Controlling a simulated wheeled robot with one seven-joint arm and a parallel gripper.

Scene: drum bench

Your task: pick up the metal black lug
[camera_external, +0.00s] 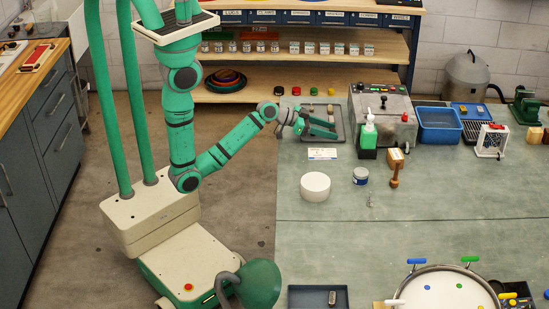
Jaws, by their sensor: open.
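My gripper (333,129) is open over the dark grey tray (342,138) at the back left of the bench. Its two green fingers point right. Small pieces, one of them a tan upright piece (330,109), stand in the tray near the fingers. They are too small here to tell which, if any, is the black metal lug. A small grey metal piece (332,297) lies in another dark tray (305,298) at the front edge. I cannot tell whether it is a lug. The wrist and fingers hide part of the back tray.
A grey control box (382,120), a green bottle (368,138) and a wooden mallet (396,165) stand right of the tray. A white cylinder (315,187) and a small jar (360,176) stand in front. A drum (445,292) is at front right. The bench middle is clear.

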